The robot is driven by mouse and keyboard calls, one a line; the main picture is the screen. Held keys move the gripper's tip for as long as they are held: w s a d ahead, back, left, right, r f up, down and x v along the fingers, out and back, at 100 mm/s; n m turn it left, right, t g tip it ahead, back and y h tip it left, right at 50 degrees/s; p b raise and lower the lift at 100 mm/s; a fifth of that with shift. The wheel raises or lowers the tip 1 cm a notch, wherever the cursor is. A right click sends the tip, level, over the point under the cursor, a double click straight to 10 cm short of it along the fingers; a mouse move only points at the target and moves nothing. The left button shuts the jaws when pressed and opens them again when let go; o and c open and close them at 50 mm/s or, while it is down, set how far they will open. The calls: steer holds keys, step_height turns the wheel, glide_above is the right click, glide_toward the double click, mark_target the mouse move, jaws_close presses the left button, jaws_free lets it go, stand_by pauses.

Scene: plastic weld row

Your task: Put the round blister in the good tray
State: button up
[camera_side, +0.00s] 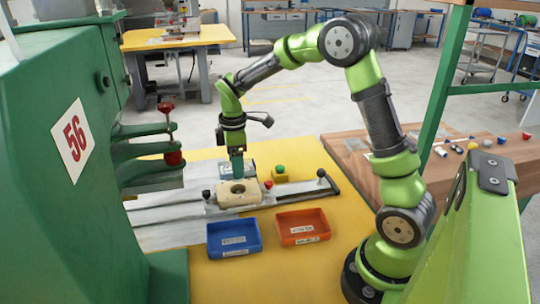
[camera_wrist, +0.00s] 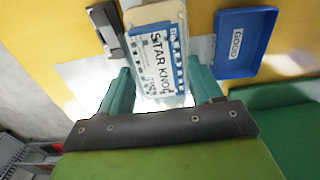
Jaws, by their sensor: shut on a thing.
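The blister card (camera_wrist: 160,50), with a white and blue label reading "STAR KNO…", lies between my teal fingers in the wrist view. My gripper (camera_wrist: 162,90) is shut on it. In the side view my gripper (camera_side: 238,178) points down over the cream nest block (camera_side: 252,193), which has a round opening. The card's blister itself is hidden, so I cannot tell its shape. The blue tray (camera_side: 233,252) stands in front of the nest; its label in the wrist view (camera_wrist: 262,40) seems to read "GOOD". The orange tray (camera_side: 303,241) stands to its right.
The green press (camera_side: 60,150) with its projecting arms stands close on the left. A slide rail with a black-knobbed handle (camera_side: 322,174) runs beside the nest. A wooden bench (camera_side: 350,160) with small parts is at right.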

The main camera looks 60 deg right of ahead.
steer(key=shift+r, duration=2.5)
steer(key=shift+a, duration=0.25)
steer(key=s+a+n, duration=0.1)
steer(key=s+a, duration=0.1)
steer(key=a, duration=0.4)
steer(key=m, duration=0.2)
glide_above(234, 240)
steer(key=shift+f, duration=6.35)
steer(key=shift+f+n, duration=0.15)
steer(key=shift+n, duration=0.15)
